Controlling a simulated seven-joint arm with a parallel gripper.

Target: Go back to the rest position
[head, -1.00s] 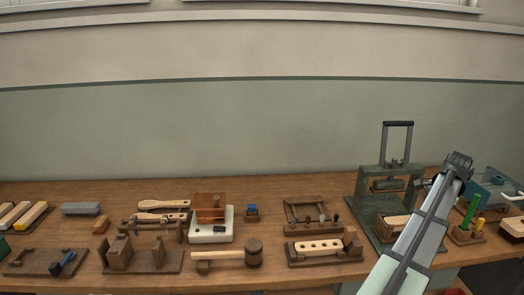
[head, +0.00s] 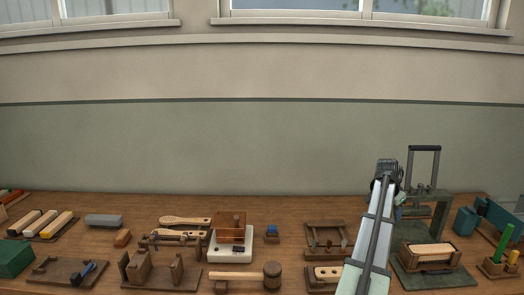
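My arm rises from the bottom edge in the head view, and my gripper (head: 386,170) is at its upper end, in front of the left side of the green press. Its fingers are dark and small and point away, so I cannot tell whether they are open or shut. I see nothing clearly held. A pale wooden block (head: 430,249) sits in a dark holder at the foot of the press (head: 440,205). A drilled wooden block (head: 326,272) in a tray is partly hidden by my arm.
A mallet (head: 250,277), a white scale (head: 220,254) with a brown box, handled brushes (head: 185,221) and wooden racks (head: 160,272) cover the bench left of my arm. A cup holder with green and yellow sticks (head: 503,250) stands right. The wall behind is bare.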

